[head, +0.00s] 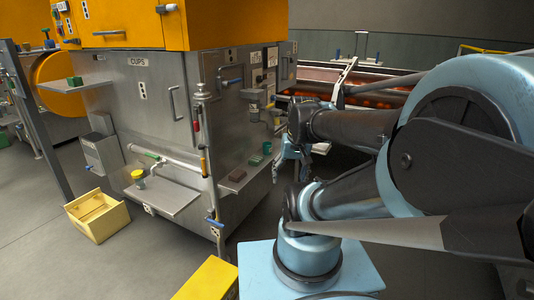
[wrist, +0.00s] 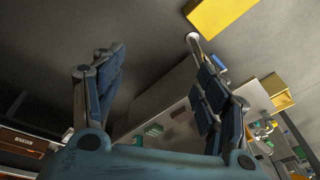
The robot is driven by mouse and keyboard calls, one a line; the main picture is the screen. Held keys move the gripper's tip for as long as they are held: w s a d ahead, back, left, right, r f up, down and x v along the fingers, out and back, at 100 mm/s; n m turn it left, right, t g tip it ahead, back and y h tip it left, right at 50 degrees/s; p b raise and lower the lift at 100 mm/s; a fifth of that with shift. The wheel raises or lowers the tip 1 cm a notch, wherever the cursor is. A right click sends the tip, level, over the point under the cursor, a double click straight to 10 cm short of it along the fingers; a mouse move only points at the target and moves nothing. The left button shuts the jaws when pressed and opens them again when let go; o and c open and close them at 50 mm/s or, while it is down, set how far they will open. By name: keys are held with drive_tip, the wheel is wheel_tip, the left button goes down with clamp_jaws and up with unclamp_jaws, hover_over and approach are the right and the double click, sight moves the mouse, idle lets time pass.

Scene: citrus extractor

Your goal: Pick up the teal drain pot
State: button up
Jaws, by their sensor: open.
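A small teal-green pot (head: 267,147), which looks like the drain pot, stands on the low ledge at the right side of the steel machine in the head view. In the wrist view a small green thing (wrist: 153,130) shows between the fingers, low in the picture; I cannot tell if it is the same pot. My gripper (wrist: 157,45) is open, its two fingers wide apart with nothing between the tips.
A brown block (head: 237,175) and a flat green block (head: 257,160) lie on the same ledge. The steel machine (head: 165,115) rises beside it. A yellow bin (head: 97,216) stands on the floor at left. Open floor lies in front of the machine.

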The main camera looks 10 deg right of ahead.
drive_tip(key=w+a+r+m+t+y, duration=0.1)
drive_tip(key=w+r+m+y, duration=0.15)
drive_tip(key=w, duration=0.75)
drive_tip(key=w+a+r+m+t+y, duration=0.1)
drive_tip(key=w+m, duration=0.3)
drive_tip(key=w, duration=0.5)
drive_tip(key=w+a+r+m+y, duration=0.1)
drive_tip(key=w+m+y, duration=0.15)
drive_tip(key=w, duration=0.75)
drive_tip(key=w+d+f+m+t+y, duration=0.1)
drive_tip(key=w+d+f+m, duration=0.15)
drive_tip(key=w, duration=0.55)
drive_tip(key=w+d+f+m+t+y, duration=0.1)
drive_tip(key=w+d+f+m+t, duration=0.2)
drive_tip(key=w, duration=0.5)
drive_tip(key=m+t+y, duration=0.3)
drive_tip(key=m+t, duration=0.1)
drive_tip(key=m, duration=0.8)
approach(267, 144)
drive_tip(key=a, duration=0.3)
drive_tip(key=shift+w+a+r, duration=0.2)
drive_tip(key=shift+w+r, duration=0.05)
drive_tip(key=shift+r, duration=0.15)
drive_tip(key=shift+x, duration=2.9)
drive_tip(key=shift+w+d, duration=0.15)
drive_tip(key=shift+c, duration=0.6)
